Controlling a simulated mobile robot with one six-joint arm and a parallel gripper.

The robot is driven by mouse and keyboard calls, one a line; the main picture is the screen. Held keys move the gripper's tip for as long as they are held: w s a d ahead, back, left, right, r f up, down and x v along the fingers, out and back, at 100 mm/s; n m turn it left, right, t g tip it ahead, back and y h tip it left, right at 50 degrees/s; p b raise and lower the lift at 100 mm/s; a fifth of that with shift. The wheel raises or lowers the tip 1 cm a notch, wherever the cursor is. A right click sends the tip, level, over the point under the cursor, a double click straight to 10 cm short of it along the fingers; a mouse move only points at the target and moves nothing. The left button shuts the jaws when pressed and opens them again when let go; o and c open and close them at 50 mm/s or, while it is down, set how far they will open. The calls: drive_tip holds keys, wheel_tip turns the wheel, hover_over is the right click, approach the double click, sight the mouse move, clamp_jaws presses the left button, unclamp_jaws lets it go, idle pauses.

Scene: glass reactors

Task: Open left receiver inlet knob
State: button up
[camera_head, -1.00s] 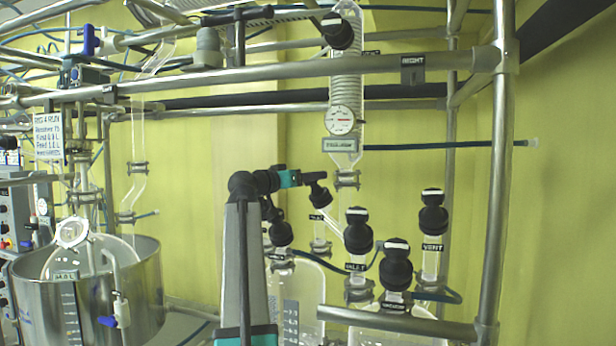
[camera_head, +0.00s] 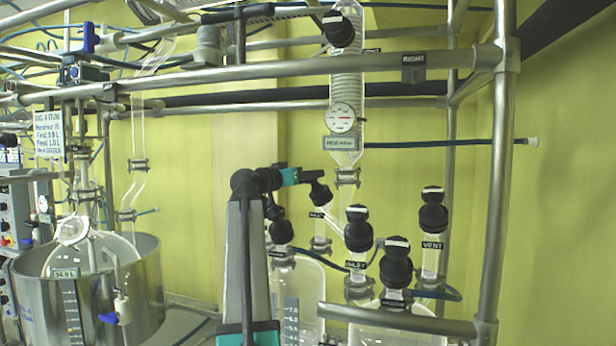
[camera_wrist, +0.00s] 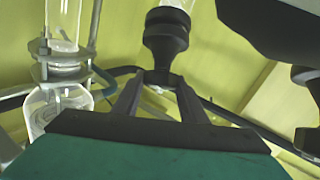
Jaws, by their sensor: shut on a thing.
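The black inlet knob (camera_head: 320,193) sits at the upper end of a slanted glass tube above the left receiver (camera_head: 300,285). My gripper (camera_head: 312,176) comes from the left at the end of the arm and is shut on this knob. In the wrist view, the two dark fingers (camera_wrist: 160,98) reach to a black ribbed knob (camera_wrist: 166,45) between their tips. The exact finger contact is small and partly hidden in the head view. The knob's marking cannot be read.
The knobs labelled inlet (camera_head: 358,232), vacuum (camera_head: 396,268) and vent (camera_head: 432,215) stand close on the right. Another black knob (camera_head: 281,231) is just below my arm. A glass condenser with a gauge (camera_head: 341,118) hangs above. A steel rail (camera_head: 400,322) crosses in front.

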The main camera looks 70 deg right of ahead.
drive_tip(key=shift+s+r+n+t, duration=0.15)
drive_tip(key=shift+r+n+t, duration=0.15)
drive_tip(key=shift+n, duration=0.1)
drive_tip(key=shift+r+n+t+p, duration=0.1)
drive_tip(key=shift+n+t+p, duration=0.75)
drive_tip(key=shift+n+t, duration=0.05)
drive_tip(key=n+t+p, duration=0.3)
drive_tip(key=p, duration=0.1)
drive_tip(key=shift+r+n+t, duration=0.15)
drive_tip(key=shift+n+t, duration=0.15)
drive_tip(key=shift+n, duration=0.1)
drive_tip(key=n+t+y+p, duration=0.1)
drive_tip(key=n+t+p, duration=0.1)
drive_tip(key=p, duration=0.1)
drive_tip(key=shift+d+n+t+y+p, duration=0.1)
drive_tip(key=shift+n+t+y+p, duration=0.3)
drive_tip(key=shift+n+t+p, duration=0.4)
drive_tip(key=shift+f+n+t+y+p, duration=0.2)
drive_tip(key=shift+n+t+y+p, duration=0.1)
drive_tip(key=shift+n+p, duration=0.2)
drive_tip(key=o, duration=1.1)
drive_tip(key=shift+f, duration=0.15)
drive_tip(key=shift+c, duration=0.2)
